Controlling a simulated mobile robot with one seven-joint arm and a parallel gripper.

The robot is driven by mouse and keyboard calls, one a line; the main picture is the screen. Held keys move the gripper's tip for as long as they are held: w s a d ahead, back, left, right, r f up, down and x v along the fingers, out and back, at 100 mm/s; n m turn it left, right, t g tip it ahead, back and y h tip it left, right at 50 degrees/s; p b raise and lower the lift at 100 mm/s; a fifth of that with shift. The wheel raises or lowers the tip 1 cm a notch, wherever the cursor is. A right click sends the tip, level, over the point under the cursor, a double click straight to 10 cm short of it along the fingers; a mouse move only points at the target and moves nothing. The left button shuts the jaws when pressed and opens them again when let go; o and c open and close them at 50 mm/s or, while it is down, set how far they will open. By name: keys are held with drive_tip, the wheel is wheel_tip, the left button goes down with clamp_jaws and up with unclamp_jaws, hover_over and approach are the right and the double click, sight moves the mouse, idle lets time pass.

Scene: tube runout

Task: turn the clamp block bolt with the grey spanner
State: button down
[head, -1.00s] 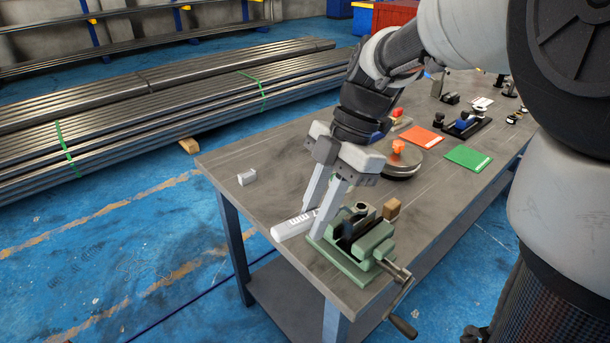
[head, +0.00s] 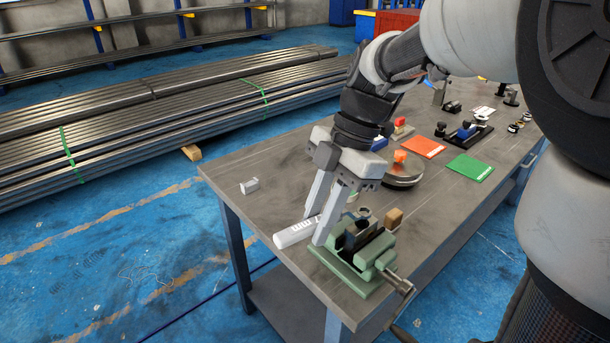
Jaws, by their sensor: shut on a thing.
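The grey spanner (head: 293,233) shows as a pale, thick handle with dark "mm" lettering, at the near end of the bench. My gripper (head: 315,229) points down and is shut on this handle, with one finger on each side. The handle's free end sticks out to the left. The spanner's far end is partly hidden by a finger. A green vise (head: 339,266) beside it holds a dark clamp block (head: 352,239). A round metal piece (head: 364,213), perhaps the bolt or the spanner's ring, shows just behind the block; I cannot tell which.
A small wooden block (head: 393,218) is at the vise's right, and its crank (head: 398,283) sticks out at the bench edge. A small grey block (head: 249,186) lies left.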

drive_tip(key=shift+r, duration=0.1)
wheel_tip(320, 180, up, 4)
drive_tip(key=p, duration=0.8)
drive_tip(key=r+p, duration=0.1)
drive_tip(key=p, duration=0.4)
drive_tip(key=shift+r, duration=0.4)
drive_tip(key=shift+f+b, duration=1.9)
drive_tip(key=shift+f, duration=0.9)
drive_tip(key=shift+f+b, duration=0.95)
drive_tip(key=shift+f, duration=0.2)
drive_tip(key=shift+s, duration=0.15)
drive_tip(key=s+d+n, duration=0.1)
drive_tip(key=s+d+n+g, duration=0.1)
drive_tip(key=n, duration=0.1)
drive_tip(key=shift+s+n+h, duration=0.15)
drive_tip(key=shift+n+h, duration=0.15)
drive_tip(key=shift+h, duration=0.1)
drive_tip(key=shift+a, duration=0.2)
